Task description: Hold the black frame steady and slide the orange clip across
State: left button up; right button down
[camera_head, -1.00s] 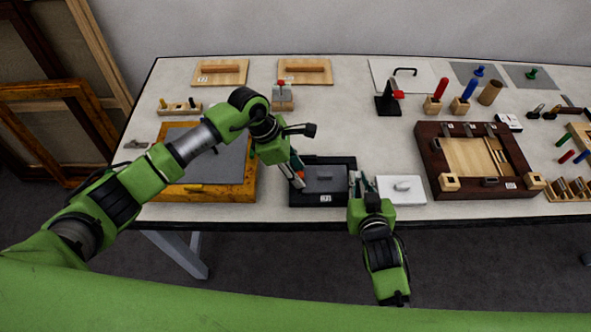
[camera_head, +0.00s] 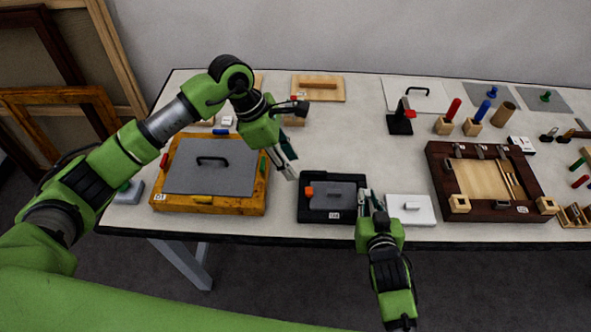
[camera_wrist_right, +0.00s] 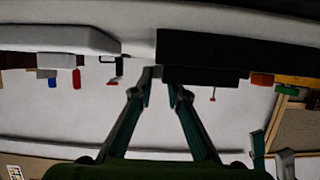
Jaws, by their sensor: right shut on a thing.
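The black frame (camera_head: 308,214) lies flat near the table's front edge, with a dark grey panel (camera_head: 336,196) inside it. The orange clip (camera_head: 309,191) sits at the frame's upper left in the head view.
A yellow-brown frame with a grey panel (camera_head: 210,178) lies to the left. A white block with a handle (camera_head: 409,209) lies close right of my right gripper. A dark wooden frame (camera_head: 437,177) is further right.

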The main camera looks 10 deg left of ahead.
pick_arm(q)
jog(key=shift+a+r, duration=0.1)
jog(key=shift+r, duration=0.2)
pick_arm(e)
jog(key=c, duration=1.9)
grip_release()
jog(key=shift+s, duration=0.1)
